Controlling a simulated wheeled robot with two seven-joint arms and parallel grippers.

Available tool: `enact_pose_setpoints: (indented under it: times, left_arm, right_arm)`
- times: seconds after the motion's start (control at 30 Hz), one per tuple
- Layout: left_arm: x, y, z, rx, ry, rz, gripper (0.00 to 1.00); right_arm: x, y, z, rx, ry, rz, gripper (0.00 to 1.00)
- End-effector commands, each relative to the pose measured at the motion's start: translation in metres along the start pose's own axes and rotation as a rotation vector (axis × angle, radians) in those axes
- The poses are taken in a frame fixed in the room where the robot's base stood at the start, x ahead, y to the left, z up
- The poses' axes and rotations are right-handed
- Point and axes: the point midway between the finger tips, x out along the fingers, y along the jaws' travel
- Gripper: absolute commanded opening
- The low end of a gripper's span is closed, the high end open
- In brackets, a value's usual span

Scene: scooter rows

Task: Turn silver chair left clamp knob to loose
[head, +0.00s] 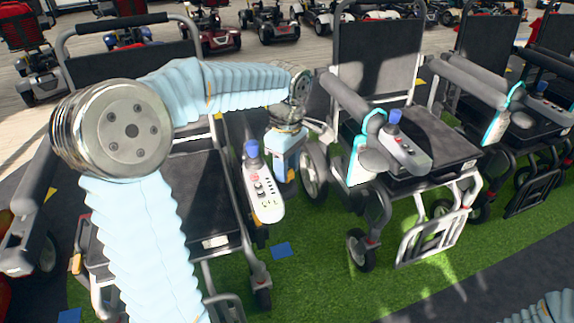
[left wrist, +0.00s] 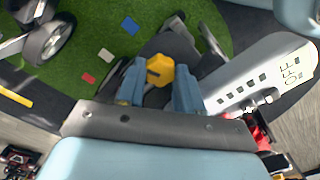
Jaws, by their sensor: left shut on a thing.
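A yellow clamp knob (left wrist: 160,70) sits between the two blue fingers of my left gripper (left wrist: 158,84) in the left wrist view. The gripper is shut on the knob. In the head view my left gripper (head: 287,160) points down just right of a grey joystick panel (head: 263,198). Only a sliver of yellow shows by its fingertips there, so the knob's turn position is hard to tell. The silver-framed chair (head: 215,190) with that panel stands at the left, partly hidden behind my left arm. My right gripper is out of view.
A second wheelchair (head: 400,140) stands close on the right, its wheel near my left gripper. More chairs stand at the far right. Scooters line the back. Green turf (head: 320,275) with small coloured squares lies open in front.

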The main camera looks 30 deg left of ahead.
Motion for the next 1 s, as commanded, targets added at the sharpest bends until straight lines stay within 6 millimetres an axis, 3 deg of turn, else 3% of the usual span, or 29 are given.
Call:
enact_pose_setpoints:
  times: [0.1,0.13,0.3,0.77,1.0]
  left_arm:
    - [-0.0007,0.0005,-0.0006,0.000,0.001,0.003,0.05]
    - [-0.0007,0.0005,-0.0006,0.000,0.001,0.003,0.39]
    - [-0.0005,0.0003,-0.0004,0.001,0.001,0.002,0.61]
    - [0.0004,-0.0001,-0.0003,0.030,0.000,0.000,0.61]
    - [0.0020,-0.0003,-0.0008,0.322,0.001,0.001,0.61]
  right_arm:
    - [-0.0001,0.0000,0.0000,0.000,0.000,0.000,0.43]
    - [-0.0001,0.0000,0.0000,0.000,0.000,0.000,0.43]
    - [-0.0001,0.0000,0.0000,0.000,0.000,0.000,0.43]
    - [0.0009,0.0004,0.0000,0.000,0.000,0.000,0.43]
    - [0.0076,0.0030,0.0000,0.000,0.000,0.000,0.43]
